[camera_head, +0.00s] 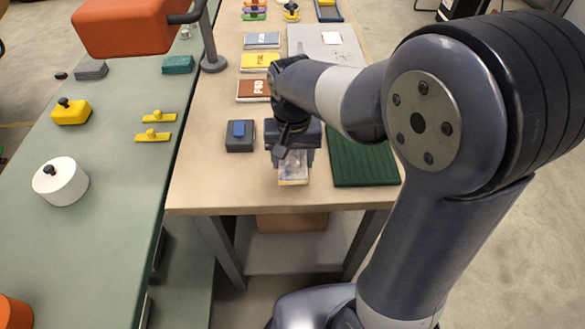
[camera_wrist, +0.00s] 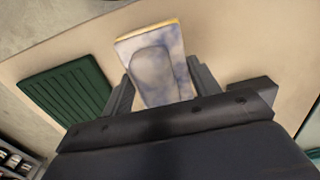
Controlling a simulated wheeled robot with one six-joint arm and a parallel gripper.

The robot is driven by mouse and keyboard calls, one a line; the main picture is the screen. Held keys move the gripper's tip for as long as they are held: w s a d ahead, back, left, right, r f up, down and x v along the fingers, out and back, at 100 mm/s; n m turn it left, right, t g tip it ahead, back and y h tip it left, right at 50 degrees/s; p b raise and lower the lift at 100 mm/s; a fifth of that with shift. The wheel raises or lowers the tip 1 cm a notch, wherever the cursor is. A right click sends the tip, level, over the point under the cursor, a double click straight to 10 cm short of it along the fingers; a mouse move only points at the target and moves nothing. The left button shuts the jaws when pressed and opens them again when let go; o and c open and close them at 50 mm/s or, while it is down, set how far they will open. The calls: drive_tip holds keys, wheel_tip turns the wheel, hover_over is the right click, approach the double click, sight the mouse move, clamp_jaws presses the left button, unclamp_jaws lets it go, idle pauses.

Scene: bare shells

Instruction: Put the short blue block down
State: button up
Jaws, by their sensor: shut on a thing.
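A small blue block (camera_head: 239,129) sits on a dark grey square base (camera_head: 231,145) on the wooden table, left of my gripper. My gripper (camera_head: 292,158) is low over the table's near part. It is shut on a flat marbled white and grey-blue piece with a yellowish edge (camera_head: 293,171). In the wrist view this marbled piece (camera_wrist: 158,65) is between the two fingers (camera_wrist: 158,88). I cannot tell whether it touches the table. The blue block does not show in the wrist view.
A dark green ribbed mat (camera_head: 362,164) lies right of my gripper. Red-brown (camera_head: 252,90), yellow (camera_head: 259,62) and blue-grey (camera_head: 262,40) labelled pieces lie farther back. A grey lamp stand (camera_head: 213,62) rises at the table's left edge. Bare table lies left of the held piece.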

sight(293, 152)
drive_tip(key=shift+f, duration=2.05)
drive_tip(key=shift+f, duration=0.1)
drive_tip(key=shift+f+b, duration=0.2)
drive_tip(key=shift+b, duration=0.15)
drive_tip(key=o, duration=0.9)
drive_tip(key=shift+s, duration=0.1)
drive_tip(key=shift+o, duration=0.2)
drive_tip(key=shift+d, duration=0.1)
drive_tip(key=shift+r, duration=0.5)
wheel_tip(293, 152, up, 12)
drive_tip(key=shift+f+p, duration=0.2)
drive_tip(key=shift+p, duration=0.6)
